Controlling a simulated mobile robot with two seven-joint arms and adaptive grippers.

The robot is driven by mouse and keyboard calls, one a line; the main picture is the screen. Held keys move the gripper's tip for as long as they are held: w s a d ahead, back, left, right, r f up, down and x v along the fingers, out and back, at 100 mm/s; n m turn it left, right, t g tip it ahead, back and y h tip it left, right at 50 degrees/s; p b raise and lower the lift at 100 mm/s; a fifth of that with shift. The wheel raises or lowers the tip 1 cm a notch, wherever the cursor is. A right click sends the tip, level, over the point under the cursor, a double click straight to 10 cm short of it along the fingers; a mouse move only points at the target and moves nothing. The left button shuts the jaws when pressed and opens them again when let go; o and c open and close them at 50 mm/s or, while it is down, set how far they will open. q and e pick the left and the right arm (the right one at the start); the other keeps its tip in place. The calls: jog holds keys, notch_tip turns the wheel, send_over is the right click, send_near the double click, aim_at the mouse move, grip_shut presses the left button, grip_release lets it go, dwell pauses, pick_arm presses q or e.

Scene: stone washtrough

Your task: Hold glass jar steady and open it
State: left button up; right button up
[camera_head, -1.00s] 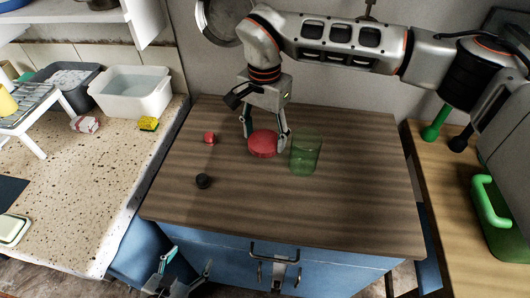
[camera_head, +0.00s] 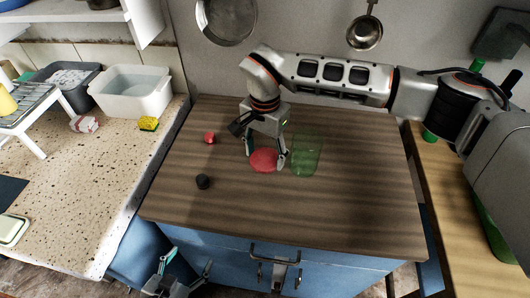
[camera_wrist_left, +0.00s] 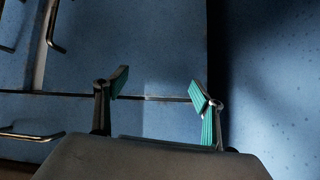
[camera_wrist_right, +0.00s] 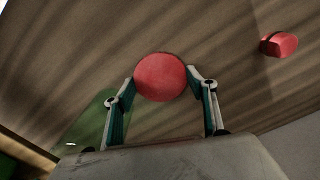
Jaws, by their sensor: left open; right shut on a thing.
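The green see-through glass jar (camera_head: 306,157) stands upright on the wooden top, its mouth without a lid. A round red lid (camera_head: 264,160) is just left of the jar, low over or on the wood; I cannot tell which. My right gripper (camera_head: 266,157) is shut on the lid from above; in the right wrist view the lid (camera_wrist_right: 160,77) sits between its fingertips, and the jar (camera_wrist_right: 92,120) is partly hidden behind a finger. My left gripper (camera_head: 190,261) is open and empty, low in front of the blue cabinet, away from the jar. The left wrist view shows its spread fingers (camera_wrist_left: 158,88) before blue panels.
A small red object (camera_head: 209,138) and a small black one (camera_head: 203,181) lie on the left of the wooden top (camera_head: 330,215). A speckled counter (camera_head: 90,195) with a white basin (camera_head: 130,95) is at left. The front of the top is clear.

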aim_at(265, 159)
jog(key=o, duration=1.2)
notch_tip(265, 159, up, 12)
jog(key=shift+r+p, duration=0.15)
jog(key=shift+p, duration=0.15)
